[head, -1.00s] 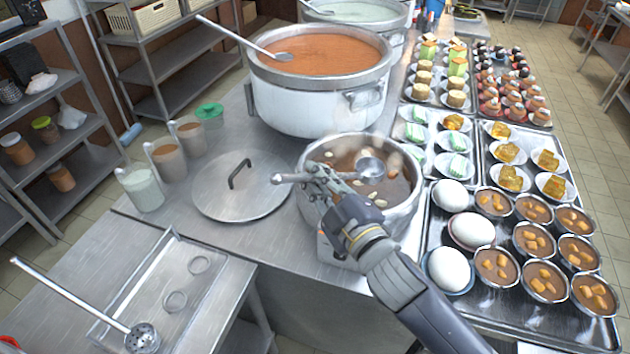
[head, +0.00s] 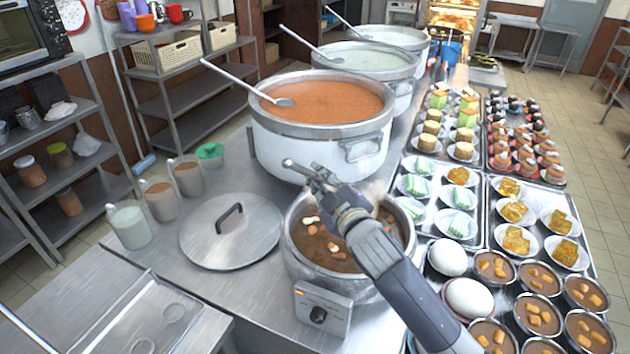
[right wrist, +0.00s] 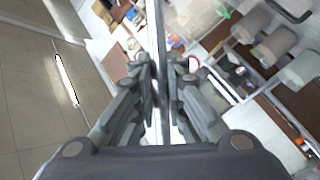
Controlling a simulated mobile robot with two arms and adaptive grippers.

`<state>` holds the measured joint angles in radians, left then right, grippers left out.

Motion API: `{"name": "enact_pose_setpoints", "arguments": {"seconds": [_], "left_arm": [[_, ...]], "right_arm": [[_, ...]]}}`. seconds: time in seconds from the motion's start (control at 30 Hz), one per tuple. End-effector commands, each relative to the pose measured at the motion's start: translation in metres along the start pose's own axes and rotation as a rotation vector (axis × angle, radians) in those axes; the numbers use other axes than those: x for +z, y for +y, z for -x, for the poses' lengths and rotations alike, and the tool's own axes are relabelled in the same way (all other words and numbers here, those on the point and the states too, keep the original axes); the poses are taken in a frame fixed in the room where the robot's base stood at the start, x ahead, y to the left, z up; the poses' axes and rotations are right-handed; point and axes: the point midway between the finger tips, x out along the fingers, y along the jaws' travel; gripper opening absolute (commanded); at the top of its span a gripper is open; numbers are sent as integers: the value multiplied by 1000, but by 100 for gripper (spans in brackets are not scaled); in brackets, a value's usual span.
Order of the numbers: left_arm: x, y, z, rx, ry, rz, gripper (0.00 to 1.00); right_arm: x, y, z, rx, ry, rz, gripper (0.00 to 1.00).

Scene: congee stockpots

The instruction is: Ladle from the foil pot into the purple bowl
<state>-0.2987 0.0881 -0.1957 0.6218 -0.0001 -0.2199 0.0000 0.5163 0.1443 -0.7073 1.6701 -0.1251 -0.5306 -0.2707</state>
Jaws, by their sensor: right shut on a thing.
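My right gripper (head: 325,190) is shut on a ladle, over the back of the small metal pot (head: 292,250) on a cooker. A short piece of the ladle's handle (head: 292,165) sticks out to the left; its scoop is hidden. In the right wrist view, the grey handle (right wrist: 155,45) runs between the fingers (right wrist: 162,85). The pot holds brown soup with pale chunks and steams; I take it as the foil pot, but cannot be sure. A purple vessel (head: 127,19) stands on the shelf at the upper left. My left gripper is not in view.
A large pot of orange congee (head: 318,150) with its own ladle stands behind. A round lid (head: 231,232) and several cups lie left of the small pot. Trays of filled bowls and desserts (head: 470,225) crowd the right side.

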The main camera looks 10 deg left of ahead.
Motion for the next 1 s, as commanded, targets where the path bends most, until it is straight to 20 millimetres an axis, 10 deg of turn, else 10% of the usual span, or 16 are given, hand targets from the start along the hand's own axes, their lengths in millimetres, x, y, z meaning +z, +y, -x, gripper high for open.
{"name": "enact_pose_setpoints", "arguments": {"seconds": [0.43,1.0], "left_arm": [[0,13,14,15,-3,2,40],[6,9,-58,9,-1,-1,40]], "right_arm": [[49,42,-20,-103,-70,-375,0],[81,-44,-14,-79,-49,-280,0]]}}
